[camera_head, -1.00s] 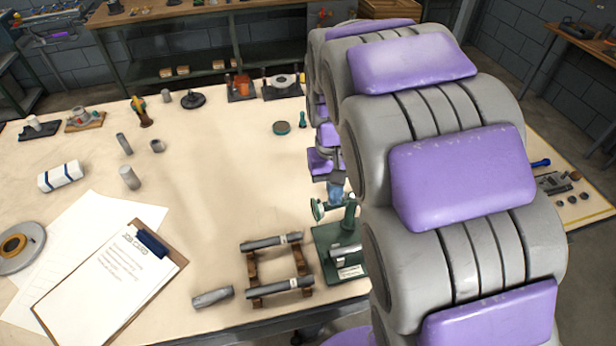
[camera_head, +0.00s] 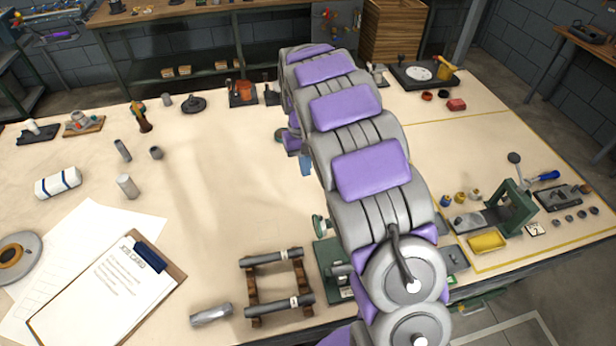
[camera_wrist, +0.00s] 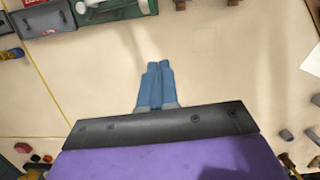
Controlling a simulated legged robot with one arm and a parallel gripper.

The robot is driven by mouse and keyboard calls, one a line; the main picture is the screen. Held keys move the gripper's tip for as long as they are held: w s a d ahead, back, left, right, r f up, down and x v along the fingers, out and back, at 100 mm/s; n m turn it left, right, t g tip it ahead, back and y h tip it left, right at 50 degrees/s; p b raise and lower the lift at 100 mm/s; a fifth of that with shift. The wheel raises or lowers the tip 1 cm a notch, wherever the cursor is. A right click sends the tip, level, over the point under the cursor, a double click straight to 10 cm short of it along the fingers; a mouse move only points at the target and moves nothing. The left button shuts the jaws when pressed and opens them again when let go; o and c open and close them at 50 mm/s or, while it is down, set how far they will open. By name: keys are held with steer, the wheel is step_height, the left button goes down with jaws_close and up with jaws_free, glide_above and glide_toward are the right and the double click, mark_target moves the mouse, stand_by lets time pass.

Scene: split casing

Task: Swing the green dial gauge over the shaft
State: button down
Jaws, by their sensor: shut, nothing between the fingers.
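The green dial gauge (camera_head: 320,226) stands at the left edge of its green stand (camera_head: 328,258), near the table's front. The short grey shaft (camera_head: 341,270) lies on the stand; my arm hides its right part and the gauge's post. In the wrist view only part of the green stand (camera_wrist: 122,10) shows at the top edge, cut off by the frame. My gripper (camera_wrist: 159,64) has its blue fingers together and empty, over bare table. In the head view its blue fingers (camera_head: 306,165) show beyond the stand, apart from the gauge.
A wooden rack with two rods (camera_head: 275,284) stands left of the stand, with a loose cylinder (camera_head: 211,315) beside it. A clipboard (camera_head: 108,290) lies further left. A grey box (camera_wrist: 42,20) is beside the stand. The middle of the table is clear.

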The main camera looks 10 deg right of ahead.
steer(key=s+f+b, duration=0.1)
steer(key=s+f, duration=0.4)
steer(key=f, duration=0.5)
steer(key=shift+d+b, duration=0.15)
steer(key=shift+b, duration=0.15)
steer(key=shift+s+d+f, duration=0.1)
